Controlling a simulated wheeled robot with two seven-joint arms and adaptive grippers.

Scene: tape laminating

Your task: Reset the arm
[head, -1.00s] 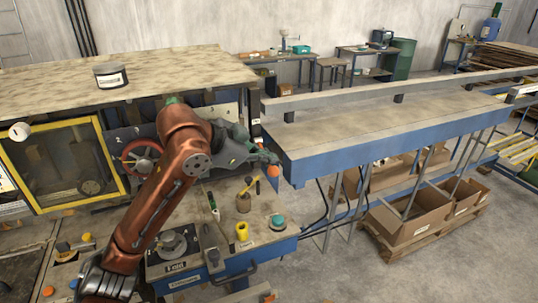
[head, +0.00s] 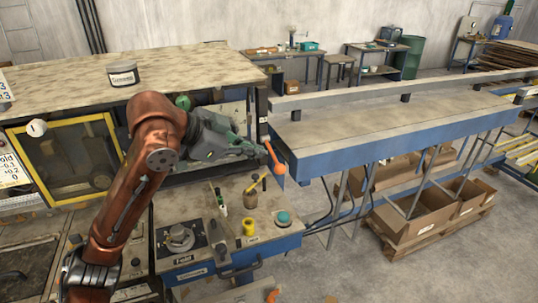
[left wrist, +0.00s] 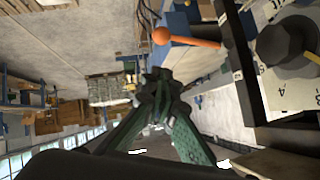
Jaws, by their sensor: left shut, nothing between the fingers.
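My left arm (head: 135,185) comes up from the lower left in the head view and bends right at the elbow. My left gripper (head: 262,149) is shut and empty, in front of the machine's opening and above its control ledge. Its tip is close to an orange-ended lever (head: 273,158); I cannot tell whether they touch. In the left wrist view the shut fingers (left wrist: 157,75) point away, and the orange lever (left wrist: 188,39) lies just beyond them. My right gripper is not in view.
A long blue-edged table (head: 390,130) stands right. Cardboard boxes (head: 415,215) lie below the table.

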